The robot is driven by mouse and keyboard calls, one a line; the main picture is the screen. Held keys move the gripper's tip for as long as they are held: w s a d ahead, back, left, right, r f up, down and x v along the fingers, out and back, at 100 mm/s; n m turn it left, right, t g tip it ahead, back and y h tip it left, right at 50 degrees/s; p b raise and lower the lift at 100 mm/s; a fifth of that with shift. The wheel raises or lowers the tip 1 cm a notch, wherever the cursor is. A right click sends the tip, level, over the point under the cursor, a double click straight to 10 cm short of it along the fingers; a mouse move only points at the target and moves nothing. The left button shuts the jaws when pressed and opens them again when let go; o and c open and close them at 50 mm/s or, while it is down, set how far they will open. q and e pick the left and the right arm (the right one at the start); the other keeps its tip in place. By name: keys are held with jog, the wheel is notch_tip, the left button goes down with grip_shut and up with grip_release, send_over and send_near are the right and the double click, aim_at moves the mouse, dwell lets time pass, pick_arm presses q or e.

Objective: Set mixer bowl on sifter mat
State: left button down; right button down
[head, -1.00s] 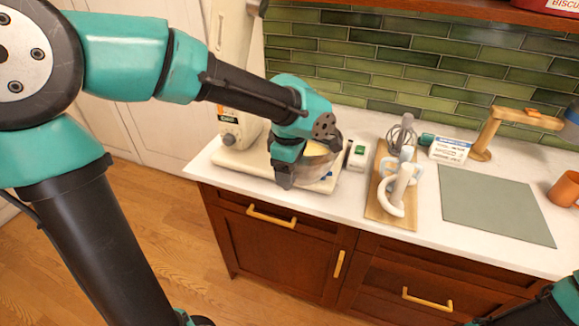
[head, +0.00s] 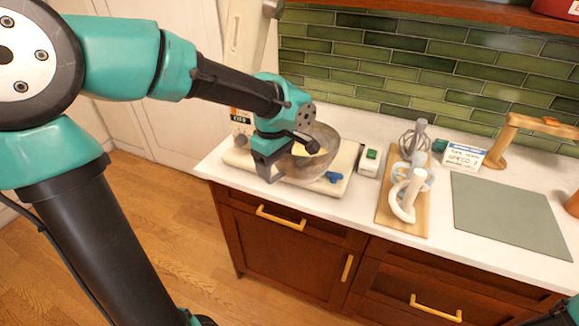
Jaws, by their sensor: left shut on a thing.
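The mixer bowl (head: 322,140) is a metallic bowl with something pale inside, over the cream base of the stand mixer (head: 346,165). I cannot tell whether it rests on the base or is just above it. My left gripper (head: 290,158) is shut on the bowl's near left rim and hides part of it. The sifter mat (head: 508,214) is a flat grey-green rectangle at the right of the white counter, bare and well apart from the bowl. My right gripper is out of view; only a bit of my right arm shows at the bottom right corner.
A labelled card (head: 462,156) and a wooden stand (head: 500,140) are behind the mat. An orange cup (head: 573,204) is at the right edge.

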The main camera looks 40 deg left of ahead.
pick_arm(q)
jog(key=s+a+m, duration=0.4)
jog(key=s+a, duration=0.1)
jog(key=a, duration=0.3)
jog(key=s+a+m, duration=0.5)
jog(key=a, duration=0.4)
jog(key=shift+s+a+r, duration=0.25)
jog(key=shift+s+r, duration=0.05)
jog(key=shift+r, duration=0.1)
jog(key=shift+w, duration=0.1)
